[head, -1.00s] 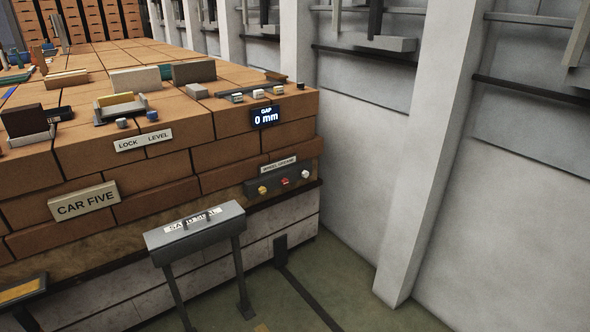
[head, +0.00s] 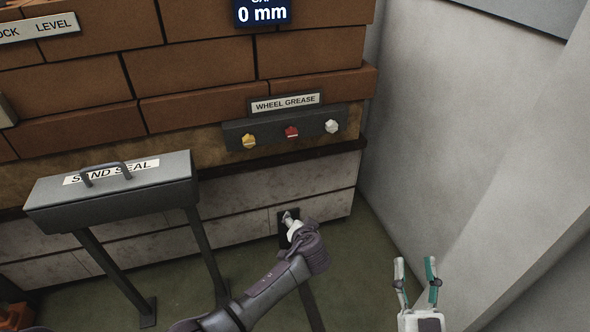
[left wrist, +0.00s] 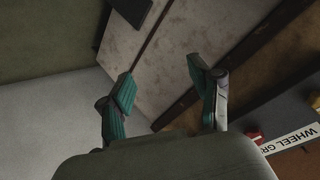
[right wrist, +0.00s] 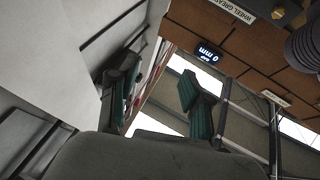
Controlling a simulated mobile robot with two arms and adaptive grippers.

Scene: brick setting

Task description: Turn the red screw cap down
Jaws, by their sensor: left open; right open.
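The red screw cap (head: 291,132) sits on a dark panel (head: 270,136) under the WHEEL GREASE label, between a yellow cap (head: 248,141) and a white cap (head: 331,126). Part of the red cap shows at the lower right of the left wrist view (left wrist: 255,136). My left gripper (head: 289,216) is below the panel, apart from the caps. Its fingers stand open and empty in the left wrist view (left wrist: 165,92). My right gripper (head: 416,268) is open and empty, low and to the right of the panel.
A grey SAND SEAL box (head: 115,190) on legs stands left of my left arm. A pale wall (head: 440,140) rises on the right. The brick block (head: 190,75) carries a 0 mm display (head: 262,12). The space before the caps is clear.

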